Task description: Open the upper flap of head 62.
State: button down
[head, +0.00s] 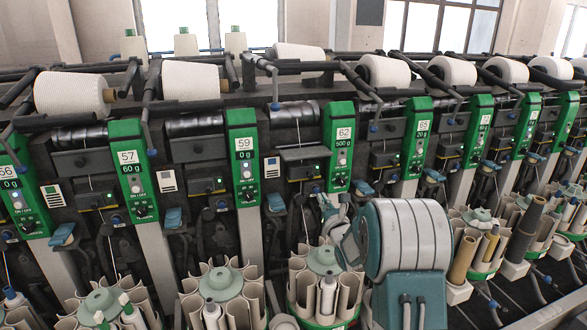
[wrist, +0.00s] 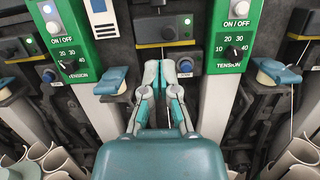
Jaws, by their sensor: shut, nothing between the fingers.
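Head 62 has a green panel (head: 339,145) marked 62 and 500 g, with its working parts to the left of it. Its upper flap (head: 305,153) is a grey plate that sticks outward like a small shelf, with a dark space above it. The matching grey fronts on neighbouring heads sit flatter, so this flap looks swung open. In the wrist view, the lower part of the head 62 panel (wrist: 232,40) shows at right; the flap is out of view. My gripper (wrist: 165,66) is shut and empty, below a dark box with a yellow edge (wrist: 165,28).
The panel of head 59 (head: 243,157) stands to the left, head 65 (head: 416,136) to the right. Blue levers (wrist: 275,72) flank my gripper. Round magazines with bobbins (head: 323,262) stand below, and white yarn cones (head: 301,52) lie above.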

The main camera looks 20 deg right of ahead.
aim_at(309, 163)
jog(key=w+r, duration=0.1)
jog(key=w, duration=0.2)
jog(key=w+r, duration=0.2)
jog(key=w, duration=0.1)
jog(key=w+r, duration=0.2)
jog(key=w, duration=0.1)
jog(key=shift+w+d, duration=0.15)
jog(key=shift+w, duration=0.2)
jog(key=shift+d+r, duration=0.1)
jog(key=shift+r, duration=0.4)
jog(key=shift+w, duration=0.1)
